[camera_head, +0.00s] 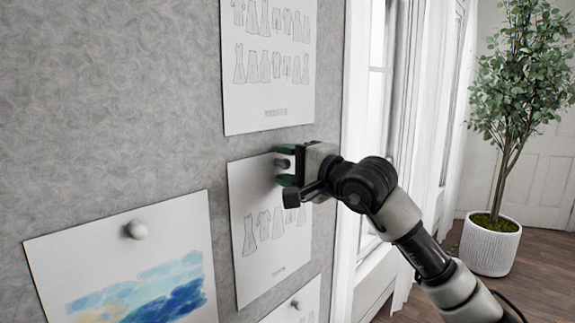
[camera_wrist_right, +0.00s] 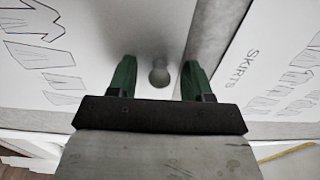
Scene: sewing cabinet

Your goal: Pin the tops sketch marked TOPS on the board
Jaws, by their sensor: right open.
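A white garment sketch sheet (camera_head: 262,262) hangs flat on the grey board (camera_head: 110,90), below another sketch. Its small label is too small to read, so I cannot confirm TOPS. A grey round-headed pin (camera_wrist_right: 158,73) is at this sheet's upper part and also shows in the head view (camera_head: 283,163). My right gripper (camera_head: 284,166) is open, its green fingers on either side of the pin with gaps visible in the wrist view. In that view the sheet (camera_wrist_right: 110,30) spreads to the left, its label out of sight. My left gripper is not in view.
A sketch sheet (camera_head: 268,90) hangs above; a sheet marked SKIRTS (camera_wrist_right: 270,90) shows right in the wrist view. A painting (camera_head: 150,285) with a pin (camera_head: 136,229) hangs left. Another pinned sheet (camera_head: 305,296) is below. A window (camera_head: 378,90) and potted plant (camera_head: 490,245) stand right.

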